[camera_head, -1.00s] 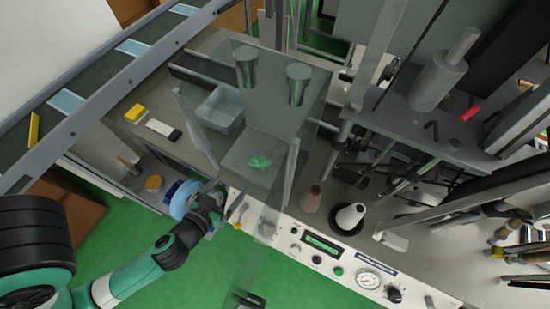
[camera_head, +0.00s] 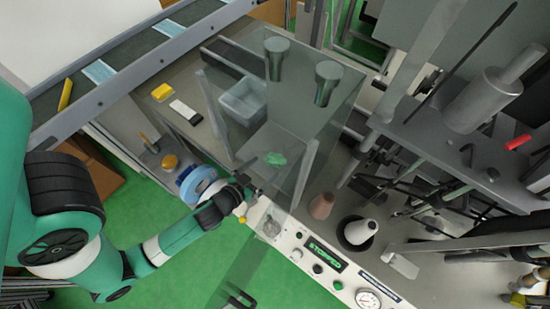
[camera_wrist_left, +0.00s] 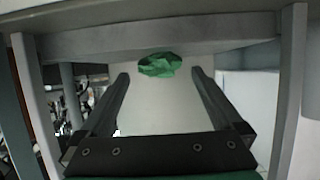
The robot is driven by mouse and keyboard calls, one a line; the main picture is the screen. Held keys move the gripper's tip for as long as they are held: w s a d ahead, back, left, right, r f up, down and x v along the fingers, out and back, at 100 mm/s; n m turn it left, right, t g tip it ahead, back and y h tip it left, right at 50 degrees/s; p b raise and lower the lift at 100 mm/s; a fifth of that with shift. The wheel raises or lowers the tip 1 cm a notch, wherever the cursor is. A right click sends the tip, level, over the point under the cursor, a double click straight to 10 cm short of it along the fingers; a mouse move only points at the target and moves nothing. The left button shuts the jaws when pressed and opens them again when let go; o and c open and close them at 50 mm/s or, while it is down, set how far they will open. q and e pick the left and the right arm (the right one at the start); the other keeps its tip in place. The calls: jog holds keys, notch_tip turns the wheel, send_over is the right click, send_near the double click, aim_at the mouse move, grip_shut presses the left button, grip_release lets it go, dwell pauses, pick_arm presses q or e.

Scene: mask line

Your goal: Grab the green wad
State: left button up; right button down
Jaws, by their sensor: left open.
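The green wad (camera_head: 275,158) is a small crumpled lump on a grey plate (camera_head: 252,150) inside a clear-panelled enclosure (camera_head: 325,115). In the left wrist view the wad (camera_wrist_left: 159,65) lies ahead, just beyond the fingertips and between their lines. My left gripper (camera_head: 263,182) is at the front opening of the enclosure, on the near side of the wad and apart from it. Its two fingers show spread and empty in the left wrist view (camera_wrist_left: 159,76). My right gripper is not in view.
Upright posts (camera_wrist_left: 285,100) stand either side of the opening, with a bar (camera_wrist_left: 230,30) across the top. A control panel (camera_head: 300,255) with a display reading STOPPED runs along the front. A blue tape roll (camera_head: 197,182) lies by my left wrist. A clear bin (camera_head: 243,102) stands behind.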

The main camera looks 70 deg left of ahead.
aim_at(270, 164)
pick_arm(q)
jog(key=x, duration=0.5)
jog(key=shift+w+r, duration=0.1)
jog(key=shift+w, duration=0.1)
jog(key=shift+d, duration=0.1)
jog(key=shift+c, duration=0.2)
jog(key=c, duration=1)
jog(key=shift+r+p, duration=0.1)
jog(key=shift+p, duration=0.2)
notch_tip(270, 164, up, 9)
jog(key=p, duration=0.4)
jog(key=shift+r, duration=0.4)
jog(key=shift+s, duration=0.1)
